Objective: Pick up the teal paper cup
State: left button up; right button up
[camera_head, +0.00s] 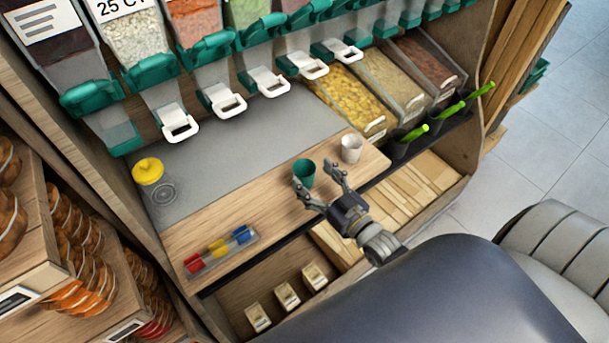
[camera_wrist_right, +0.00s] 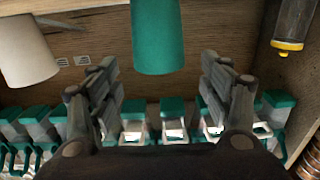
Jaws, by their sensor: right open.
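The teal paper cup (camera_head: 304,173) stands upright on the wooden counter (camera_head: 270,200). My right gripper (camera_head: 319,178) is open, its fingers pointing at the cup from the front. In the right wrist view the teal cup (camera_wrist_right: 158,38) hangs into the picture from the top, in line with the gap between the open fingers of the right gripper (camera_wrist_right: 160,85). The fingers look apart from the cup, with nothing held between them. The base of the cup is partly hidden by a finger in the head view. My left gripper is not in view.
A white cup (camera_head: 351,148) stands close to the right of the teal one. A yellow-lidded jar (camera_head: 148,172) and a tray with red, yellow and blue items (camera_head: 218,246) are at left. Dispensers with white spouts (camera_head: 267,81) hang behind. The counter's left middle is clear.

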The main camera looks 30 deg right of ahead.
aim_at(305, 168)
jog(key=shift+w+a+f, duration=0.15)
jog(key=shift+w+f, duration=0.05)
jog(key=shift+w, duration=0.95)
jog(key=shift+w+a+f, duration=0.15)
jog(key=shift+w, duration=1)
jog(key=shift+c, duration=0.6)
jog(key=c, duration=0.7)
